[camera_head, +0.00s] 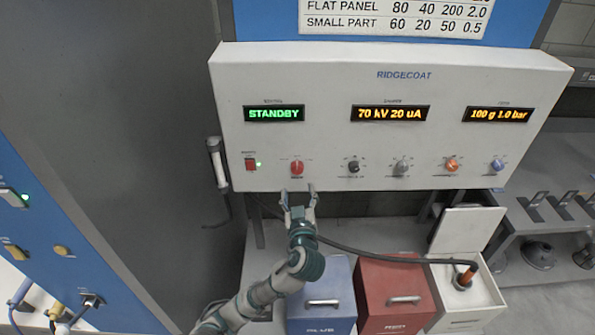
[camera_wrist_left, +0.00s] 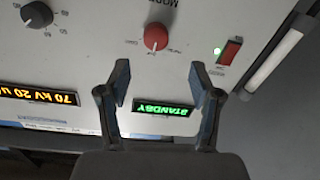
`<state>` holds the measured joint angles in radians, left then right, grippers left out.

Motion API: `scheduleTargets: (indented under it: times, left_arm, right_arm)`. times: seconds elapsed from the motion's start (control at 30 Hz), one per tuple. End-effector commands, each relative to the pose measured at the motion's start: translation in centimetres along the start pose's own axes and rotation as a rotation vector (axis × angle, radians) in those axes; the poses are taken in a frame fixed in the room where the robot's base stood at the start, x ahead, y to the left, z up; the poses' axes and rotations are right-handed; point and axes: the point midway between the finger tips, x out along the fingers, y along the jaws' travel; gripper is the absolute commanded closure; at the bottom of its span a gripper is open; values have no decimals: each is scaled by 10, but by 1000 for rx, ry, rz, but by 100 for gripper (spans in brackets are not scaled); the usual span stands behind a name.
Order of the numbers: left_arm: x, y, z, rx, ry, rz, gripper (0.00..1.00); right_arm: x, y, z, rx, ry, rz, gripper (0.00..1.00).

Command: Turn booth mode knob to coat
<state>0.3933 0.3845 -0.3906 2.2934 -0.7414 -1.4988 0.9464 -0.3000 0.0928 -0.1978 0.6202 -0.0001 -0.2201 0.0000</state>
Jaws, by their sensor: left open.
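The booth mode knob (camera_head: 297,167) is a red round knob on the lower left of the white RIDGECOAT panel (camera_head: 330,130). It also shows in the left wrist view (camera_wrist_left: 156,37), near the top middle, with small label text around it too small to read. The display (camera_head: 273,114) above it reads STANDBY in green. My left gripper (camera_head: 298,196) is open and empty just below the knob, apart from it. In the left wrist view its two fingers (camera_wrist_left: 160,85) are spread, with the knob beyond and between them. My right gripper is not in view.
A red switch (camera_head: 250,164) with a green light sits left of the knob, and a black knob (camera_head: 354,166) sits right of it. A blue box (camera_head: 322,290) and a red box (camera_head: 395,290) stand below the panel. A dark hose (camera_head: 390,259) runs behind my left arm.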

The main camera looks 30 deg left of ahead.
Motion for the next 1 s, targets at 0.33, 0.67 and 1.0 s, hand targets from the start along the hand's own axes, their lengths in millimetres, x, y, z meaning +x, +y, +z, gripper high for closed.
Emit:
scheduleTargets:
  times: [0.33, 0.67, 1.0]
  left_arm:
    - [65, 8, -2, 7, 5, 2, 36]
    - [84, 3, 0, 2, 0, 2, 36]
    - [84, 3, 0, 3, 0, 1, 83]
  right_arm:
    - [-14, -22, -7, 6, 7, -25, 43]
    - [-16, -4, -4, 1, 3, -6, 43]
    - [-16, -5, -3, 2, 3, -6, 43]
